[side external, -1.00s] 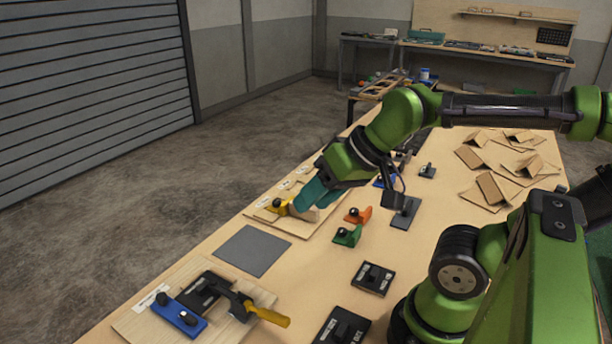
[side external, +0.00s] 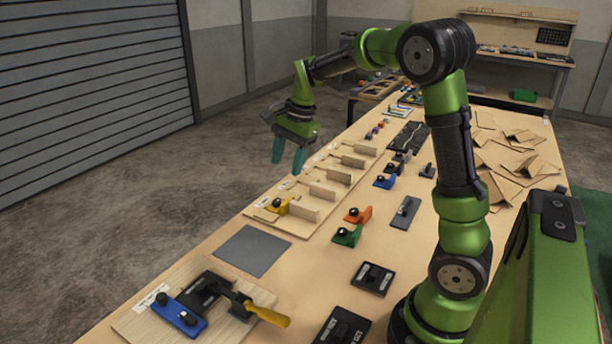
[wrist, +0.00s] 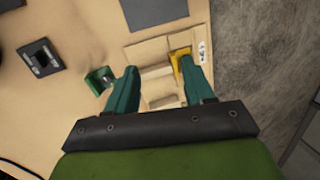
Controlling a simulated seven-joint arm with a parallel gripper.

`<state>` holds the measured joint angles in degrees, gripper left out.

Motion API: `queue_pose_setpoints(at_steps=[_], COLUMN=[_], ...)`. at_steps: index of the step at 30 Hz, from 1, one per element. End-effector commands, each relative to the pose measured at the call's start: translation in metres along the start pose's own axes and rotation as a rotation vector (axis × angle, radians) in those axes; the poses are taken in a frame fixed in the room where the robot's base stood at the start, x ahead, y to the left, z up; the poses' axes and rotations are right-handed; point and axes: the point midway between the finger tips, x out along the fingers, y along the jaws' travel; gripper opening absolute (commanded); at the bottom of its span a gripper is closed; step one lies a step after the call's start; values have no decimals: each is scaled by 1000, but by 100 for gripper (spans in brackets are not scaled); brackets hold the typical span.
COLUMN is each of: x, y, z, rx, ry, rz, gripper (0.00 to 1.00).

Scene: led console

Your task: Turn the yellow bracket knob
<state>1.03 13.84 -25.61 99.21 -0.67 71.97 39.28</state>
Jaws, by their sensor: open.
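The yellow bracket (side external: 277,205) with its black knob sits on a light wooden board (side external: 262,214) along the table's far left edge, against a wooden block. In the wrist view the yellow bracket (wrist: 180,56) shows just beyond the tip of my right-hand finger, its knob not clear. My gripper (side external: 289,162) is raised well above the board, fingers pointing down, with teal fingers spread and nothing between them. The fingers (wrist: 158,82) also show apart in the wrist view.
An orange bracket (side external: 358,216), a green bracket (side external: 347,236) and a blue bracket (side external: 384,181) stand loose right of the board. A grey mat (side external: 252,250) lies in front of it. A fixture with a blue bracket (side external: 178,317) and yellow-handled clamp (side external: 266,314) is nearest.

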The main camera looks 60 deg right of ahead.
Motion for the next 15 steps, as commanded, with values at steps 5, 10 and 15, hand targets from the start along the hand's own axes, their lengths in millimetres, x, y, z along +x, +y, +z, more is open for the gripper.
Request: queue_pose_setpoints(at_steps=[5, 10, 15], x=[27, 40, 24], y=[-40, -73, -95], z=[-62, -88, -79], rx=[590, 1154, 1553], ry=[122, 260, 281], rz=[92, 88, 31], gripper=[53, 53, 53])
